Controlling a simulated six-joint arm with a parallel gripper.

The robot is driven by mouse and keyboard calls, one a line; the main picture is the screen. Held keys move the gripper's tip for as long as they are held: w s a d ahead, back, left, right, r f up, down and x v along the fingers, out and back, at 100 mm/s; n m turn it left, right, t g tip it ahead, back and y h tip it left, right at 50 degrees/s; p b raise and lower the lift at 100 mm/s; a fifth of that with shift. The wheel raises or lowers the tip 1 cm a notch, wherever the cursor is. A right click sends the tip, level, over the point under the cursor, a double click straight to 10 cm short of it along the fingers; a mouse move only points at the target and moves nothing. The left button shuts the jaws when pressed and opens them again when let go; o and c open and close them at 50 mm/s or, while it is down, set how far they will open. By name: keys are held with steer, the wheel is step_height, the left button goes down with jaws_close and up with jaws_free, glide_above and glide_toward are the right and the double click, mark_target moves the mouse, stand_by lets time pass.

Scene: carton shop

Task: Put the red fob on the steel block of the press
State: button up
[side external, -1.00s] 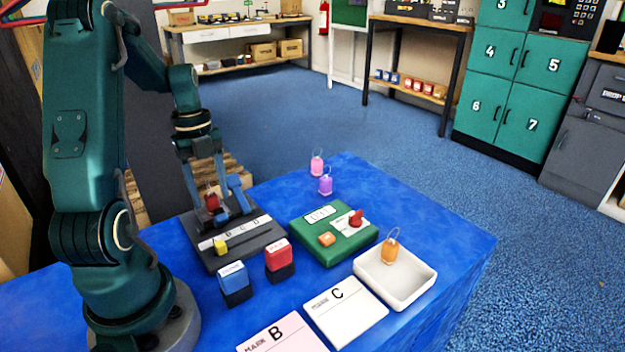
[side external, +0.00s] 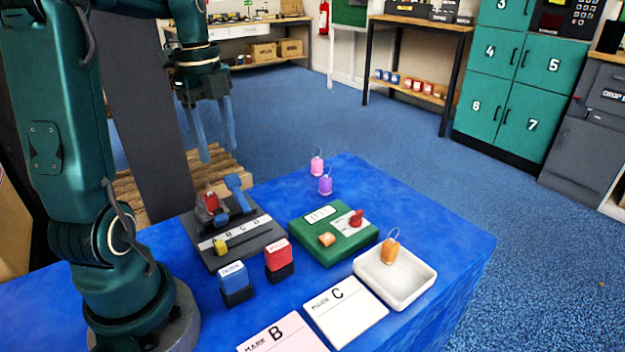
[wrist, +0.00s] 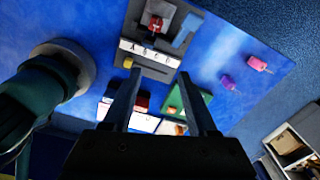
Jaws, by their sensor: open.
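The red fob (side external: 211,201) is on the dark press (side external: 242,251), at the small grey block near its back; it also shows in the wrist view (wrist: 155,25). The exact contact under the fob is too small to make out. The press has a lettered strip, a yellow slider (side external: 221,246) and a blue lever (side external: 237,190). My gripper (side external: 219,153) is open and empty, raised well above the press. In the wrist view its two fingers (wrist: 160,76) stand apart with nothing between them.
A red stamp (side external: 278,254) and a blue stamp (side external: 233,277) stand in front of the press. A green pad (side external: 335,248) lies to the right, then a white tray (side external: 410,293) with an orange fob (side external: 390,251).

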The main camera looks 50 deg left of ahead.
steer(key=s+d+n+t, duration=0.2)
steer(key=d+n, duration=0.5)
steer(key=d, duration=0.2)
steer(key=s+d+f+n+t, duration=0.1)
steer(key=s+d+n+t, duration=0.1)
steer(key=d+n, duration=0.5)
steer(key=d+t, duration=0.1)
steer(key=d, duration=0.1)
steer(key=shift+d+n, duration=0.3)
steer(key=shift+d, duration=0.05)
